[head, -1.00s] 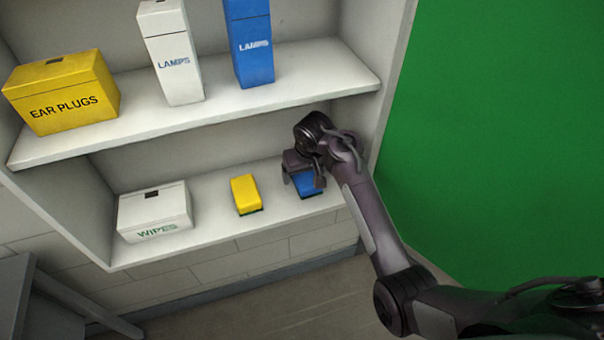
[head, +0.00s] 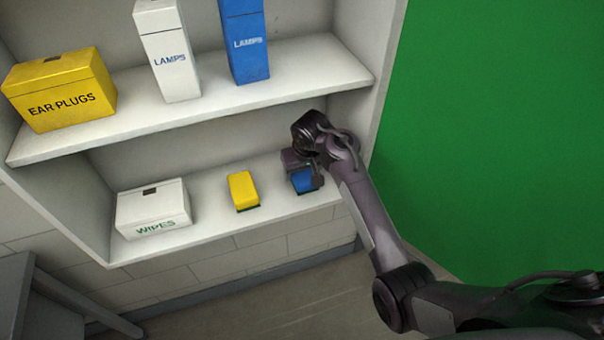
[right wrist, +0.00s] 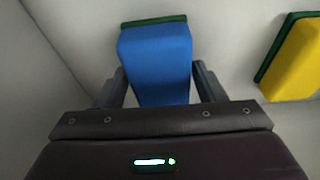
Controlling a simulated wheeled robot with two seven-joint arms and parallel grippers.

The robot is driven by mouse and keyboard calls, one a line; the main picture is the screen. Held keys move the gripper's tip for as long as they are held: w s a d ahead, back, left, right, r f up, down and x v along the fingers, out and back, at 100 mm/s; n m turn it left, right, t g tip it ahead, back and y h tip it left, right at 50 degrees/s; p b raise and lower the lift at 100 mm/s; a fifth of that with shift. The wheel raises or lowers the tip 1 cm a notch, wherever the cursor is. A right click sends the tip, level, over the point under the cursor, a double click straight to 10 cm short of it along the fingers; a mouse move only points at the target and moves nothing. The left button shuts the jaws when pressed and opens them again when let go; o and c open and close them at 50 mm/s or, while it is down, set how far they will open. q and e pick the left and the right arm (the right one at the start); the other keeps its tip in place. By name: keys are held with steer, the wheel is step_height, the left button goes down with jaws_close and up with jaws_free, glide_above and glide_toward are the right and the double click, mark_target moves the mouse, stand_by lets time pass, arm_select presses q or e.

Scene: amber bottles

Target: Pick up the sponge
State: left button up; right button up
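A blue sponge with a green base (head: 305,182) is on the lower shelf near its right end. It also shows large in the right wrist view (right wrist: 157,60). My right gripper (head: 304,176) reaches down over this sponge. In the right wrist view its two fingers (right wrist: 159,80) sit at the sponge's left and right sides, with their tips against it. It appears shut on the blue sponge, which is still at shelf level. A yellow sponge with a green base (head: 243,190) lies to the left on the same shelf. My left gripper is not in view.
A white wipes box (head: 153,208) stands at the left of the lower shelf (head: 215,215). The upper shelf (head: 210,108) holds a yellow ear plugs box (head: 60,92), a white lamps box (head: 168,55) and a blue lamps box (head: 246,42). The shelf's side wall is close right of my gripper.

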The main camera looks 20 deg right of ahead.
steer(key=c, duration=0.6)
steer(key=shift+r, duration=0.1)
steer(key=shift+r, duration=0.5)
steer(key=v, duration=0.3)
steer(key=shift+w+a, duration=0.25)
steer(key=s+a, duration=1)
steer(key=s, duration=0.4)
steer(key=shift+a, duration=0.3)
